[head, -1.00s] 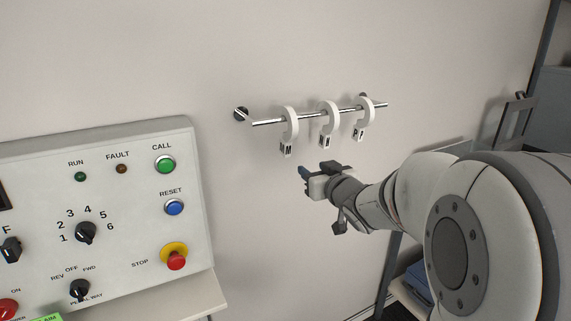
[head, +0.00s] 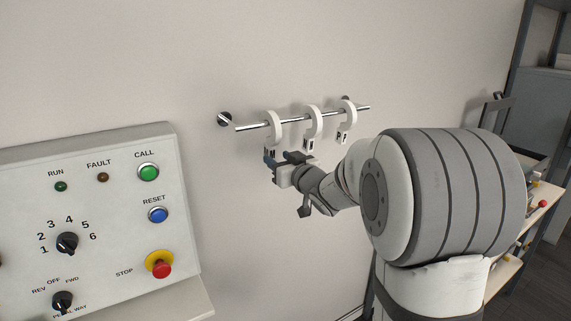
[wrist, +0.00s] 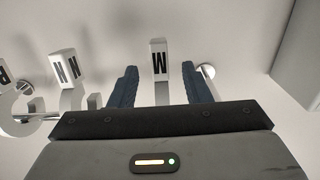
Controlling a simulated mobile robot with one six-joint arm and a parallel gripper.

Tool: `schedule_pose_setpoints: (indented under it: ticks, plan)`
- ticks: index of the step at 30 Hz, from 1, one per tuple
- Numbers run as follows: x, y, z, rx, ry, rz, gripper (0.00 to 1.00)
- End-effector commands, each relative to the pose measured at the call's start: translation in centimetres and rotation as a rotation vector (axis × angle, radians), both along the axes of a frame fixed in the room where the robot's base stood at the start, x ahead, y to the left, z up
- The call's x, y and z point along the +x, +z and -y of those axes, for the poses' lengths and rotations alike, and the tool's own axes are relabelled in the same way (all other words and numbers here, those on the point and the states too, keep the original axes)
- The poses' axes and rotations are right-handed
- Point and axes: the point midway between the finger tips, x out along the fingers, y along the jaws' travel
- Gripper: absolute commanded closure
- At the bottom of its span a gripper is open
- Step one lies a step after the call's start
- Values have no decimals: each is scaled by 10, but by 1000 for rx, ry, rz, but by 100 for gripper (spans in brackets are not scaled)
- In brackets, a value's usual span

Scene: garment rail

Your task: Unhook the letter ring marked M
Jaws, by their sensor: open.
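The white letter ring marked M (head: 274,127) hangs on the metal rail (head: 246,127), leftmost of three in the head view. In the wrist view the M tag (wrist: 158,62) shows between the two blue fingers. My gripper (head: 279,157) is open, at the lower end of the M ring; in the head view it partly hides the tag. In the wrist view my gripper (wrist: 158,88) has a finger on each side of the tag, with a gap to both. The ring's upper part is hidden there by the gripper body.
The ring marked N (head: 312,127) and a third ring (head: 347,122) hang to the right on the same rail. A control panel (head: 100,215) with buttons stands at the left. Shelving (head: 535,160) is at the far right. The wall below the rail's left end is clear.

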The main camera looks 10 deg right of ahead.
Motion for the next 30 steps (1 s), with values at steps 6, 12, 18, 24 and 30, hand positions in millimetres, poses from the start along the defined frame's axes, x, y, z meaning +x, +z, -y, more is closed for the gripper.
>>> schedule_pose_setpoints:
  ticks: [6,12,18,24,30]
  plan:
    - [21,0,-7,1,1,0,56]
    - [40,0,-13,1,-1,0,56]
    - [55,0,-17,1,-1,0,56]
    - [62,0,-19,0,-2,0,56]
    - [64,0,-19,0,-3,0,56]
